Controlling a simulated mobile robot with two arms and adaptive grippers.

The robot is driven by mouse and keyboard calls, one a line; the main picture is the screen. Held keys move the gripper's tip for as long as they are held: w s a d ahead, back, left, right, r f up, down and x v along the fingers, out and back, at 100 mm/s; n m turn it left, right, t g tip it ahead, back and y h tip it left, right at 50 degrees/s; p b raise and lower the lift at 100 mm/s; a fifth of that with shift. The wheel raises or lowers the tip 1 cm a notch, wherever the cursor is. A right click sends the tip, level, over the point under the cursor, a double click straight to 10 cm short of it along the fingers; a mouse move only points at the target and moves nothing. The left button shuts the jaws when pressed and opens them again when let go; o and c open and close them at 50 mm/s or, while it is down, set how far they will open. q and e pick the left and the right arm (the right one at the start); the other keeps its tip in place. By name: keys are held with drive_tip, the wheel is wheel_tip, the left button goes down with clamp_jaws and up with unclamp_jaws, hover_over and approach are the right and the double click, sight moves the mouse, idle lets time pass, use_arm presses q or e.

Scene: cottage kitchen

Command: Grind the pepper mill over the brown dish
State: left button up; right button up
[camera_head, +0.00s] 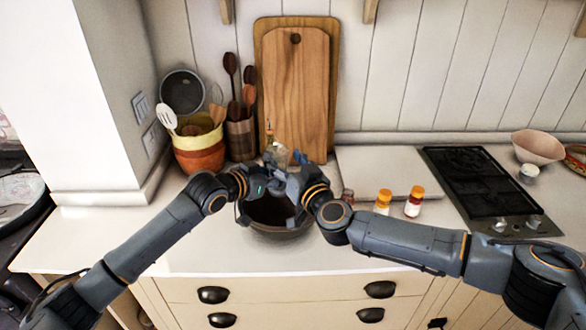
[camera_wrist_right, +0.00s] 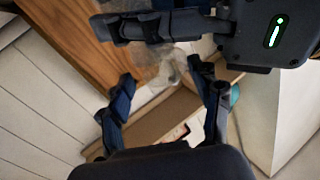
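The brown dish (camera_head: 280,234) sits on the counter near its front edge, directly below both grippers. My left gripper (camera_head: 262,178) and my right gripper (camera_head: 294,172) meet closely above it and hide much of its inside. A small clear, pale thing (camera_head: 281,155) shows between them, perhaps the pepper mill; its outline is unclear. In the right wrist view a clear, greyish thing (camera_wrist_right: 167,76) shows near the spread fingers of my right gripper (camera_wrist_right: 163,84), with background visible between them. My left gripper crosses the top of that view; its grip is hidden.
Two orange-capped jars (camera_head: 383,201) (camera_head: 414,201) stand right of the dish, near my right forearm. A black hob (camera_head: 478,180) lies further right. The front left counter is clear.

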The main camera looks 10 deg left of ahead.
drive_tip(key=shift+v, duration=2.05)
drive_tip(key=o, duration=0.3)
drive_tip(key=shift+o, duration=0.2)
wheel_tip(320, 180, up, 7)
drive_tip(key=w+a+m+g+y, duration=0.1)
drive_tip(key=w+a+m+y, duration=0.15)
drive_tip(key=m, duration=0.45)
drive_tip(key=m+g+y, duration=0.3)
drive_tip(key=m+g, duration=0.6)
drive_tip(key=m, duration=1.1)
approach(276, 153)
drive_tip(key=x, duration=0.3)
drive_tip(key=w+f+x, duration=0.1)
drive_tip(key=x, duration=0.3)
drive_tip(key=w+x, duration=0.1)
drive_tip(key=x, duration=0.3)
drive_tip(key=shift+d+f, duration=0.2)
drive_tip(key=shift+f, duration=0.05)
